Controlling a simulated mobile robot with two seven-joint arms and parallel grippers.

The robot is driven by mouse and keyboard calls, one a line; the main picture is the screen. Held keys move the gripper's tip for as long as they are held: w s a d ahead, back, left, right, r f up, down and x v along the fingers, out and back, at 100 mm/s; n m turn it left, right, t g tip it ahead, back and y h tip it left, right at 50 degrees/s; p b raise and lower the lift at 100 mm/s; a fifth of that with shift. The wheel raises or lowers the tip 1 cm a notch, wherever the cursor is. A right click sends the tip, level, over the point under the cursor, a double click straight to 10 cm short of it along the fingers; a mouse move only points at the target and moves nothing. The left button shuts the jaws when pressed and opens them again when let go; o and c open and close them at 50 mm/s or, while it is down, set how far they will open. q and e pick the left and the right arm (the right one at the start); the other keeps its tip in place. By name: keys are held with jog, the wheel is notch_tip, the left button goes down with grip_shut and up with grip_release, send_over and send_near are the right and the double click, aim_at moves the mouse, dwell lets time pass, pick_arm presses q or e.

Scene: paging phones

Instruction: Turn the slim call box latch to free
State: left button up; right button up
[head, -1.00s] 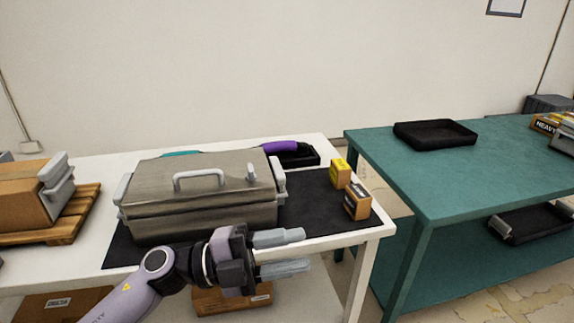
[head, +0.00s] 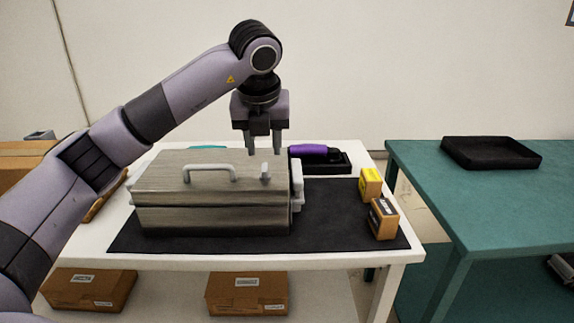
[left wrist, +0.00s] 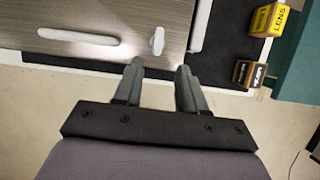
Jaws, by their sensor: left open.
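The call box (head: 215,217) is a wide grey, wood-grained box on the black mat. Its top carries a long light-grey handle (head: 209,168) and a small light-grey latch (head: 265,172) near the right end. In the left wrist view the latch (left wrist: 157,40) is a short upright bar beside the handle (left wrist: 78,37). My left gripper (head: 263,150) points down over the right part of the box, open and empty. Its fingers (left wrist: 160,72) appear apart from the latch. My right gripper is not in view.
A purple handset (head: 312,150) rests in a black holder behind the box. Yellow (head: 370,185) and dark-faced (head: 383,218) small boxes stand on the mat (head: 335,225) at right. A black tray (head: 490,153) sits on the teal table (head: 430,180). Cartons lie on the shelf below.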

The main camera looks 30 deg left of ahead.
aim_at(264, 168)
pick_arm(q)
jog(key=x, duration=0.7)
jog(key=shift+a+r, duration=0.1)
jog(key=shift+a, duration=0.2)
grip_shut()
